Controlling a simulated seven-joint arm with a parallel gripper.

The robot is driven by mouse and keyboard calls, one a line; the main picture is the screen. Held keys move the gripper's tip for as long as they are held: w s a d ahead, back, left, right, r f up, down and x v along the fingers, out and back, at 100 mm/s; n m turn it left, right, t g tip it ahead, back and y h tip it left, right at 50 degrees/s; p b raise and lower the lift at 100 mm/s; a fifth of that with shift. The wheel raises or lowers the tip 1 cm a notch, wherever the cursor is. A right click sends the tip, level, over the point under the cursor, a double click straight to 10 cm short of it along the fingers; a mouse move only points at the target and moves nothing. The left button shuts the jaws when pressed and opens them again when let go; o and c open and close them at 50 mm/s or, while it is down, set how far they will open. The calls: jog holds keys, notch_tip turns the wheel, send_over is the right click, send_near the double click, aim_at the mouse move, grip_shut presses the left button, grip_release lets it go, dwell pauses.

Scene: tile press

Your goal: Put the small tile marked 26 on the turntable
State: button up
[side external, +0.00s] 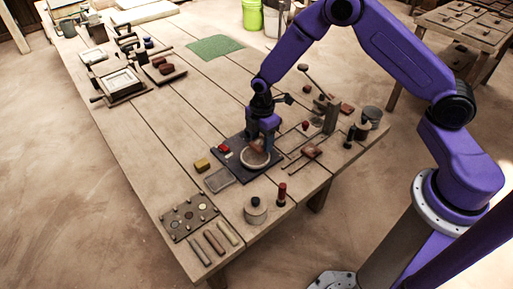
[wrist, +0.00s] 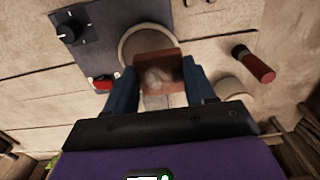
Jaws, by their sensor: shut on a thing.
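A reddish-brown small tile (wrist: 158,72) with a pale smudged patch is between the fingers of my gripper (wrist: 160,82) in the wrist view. I cannot read a number on it. The tile also shows in the side view (side external: 257,145), tilted, at the far edge of the round turntable (side external: 255,165). The turntable has a pale rim on a dark base, and it shows partly behind the tile in the wrist view (wrist: 124,52). My gripper (side external: 261,139) is shut on the tile over the turntable. I cannot tell whether the tile touches the turntable.
The dark base (wrist: 95,35) carries a black knob (wrist: 69,33) and a red switch (wrist: 103,82). Tools and a post crowd the right side.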

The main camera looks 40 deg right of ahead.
aim_at(257, 155)
jog(key=shift+w+a+f, duration=0.2)
jog(key=shift+w+f, duration=0.7)
jog(key=shift+f, duration=1.75)
jog(key=shift+f, duration=0.15)
jog(key=o, duration=1.2)
jog(key=shift+c, duration=0.2)
notch_tip(257, 155, up, 11)
jog(key=shift+w+f, duration=0.1)
jog(key=shift+r, duration=0.85)
jog(key=s+a+r+m, duration=0.1)
jog(key=s+a+r, duration=0.2)
jog(key=s+r, duration=0.5)
jog(key=s+d+r+m, duration=0.1)
jog(key=s+d+r, duration=0.1)
jog(key=s, duration=0.6)
jog(key=s+d+r+m, duration=0.2)
jog(key=s+d, duration=0.1)
jog(key=s, duration=0.6)
jog(key=s+d+r+m, duration=0.1)
jog(key=s+d+r, duration=0.2)
jog(key=s, duration=0.5)
jog(key=shift+s, duration=0.4)
